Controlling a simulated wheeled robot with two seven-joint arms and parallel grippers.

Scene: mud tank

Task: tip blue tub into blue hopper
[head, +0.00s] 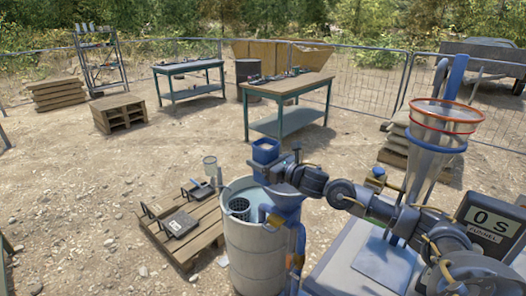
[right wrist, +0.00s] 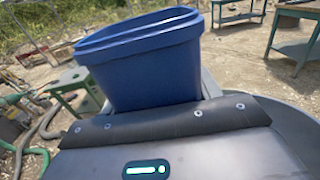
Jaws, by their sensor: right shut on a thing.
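The blue tub (head: 265,151) is held up above the rim of the grey drum, roughly upright with its opening facing up. It fills the upper middle of the right wrist view (right wrist: 150,65), where its contents are hidden. My right gripper (head: 271,173) is shut on the tub; its fingertips are not clear. What looks like the blue hopper (head: 284,207), a tapered blue body, stands just below the gripper at the drum's right side. The tub is above it and a little left, apart from it. My left gripper is not in view.
The grey drum (head: 255,250) holds pale liquid and a perforated basket (head: 239,207). A pallet (head: 180,235) with devices stands to its left.

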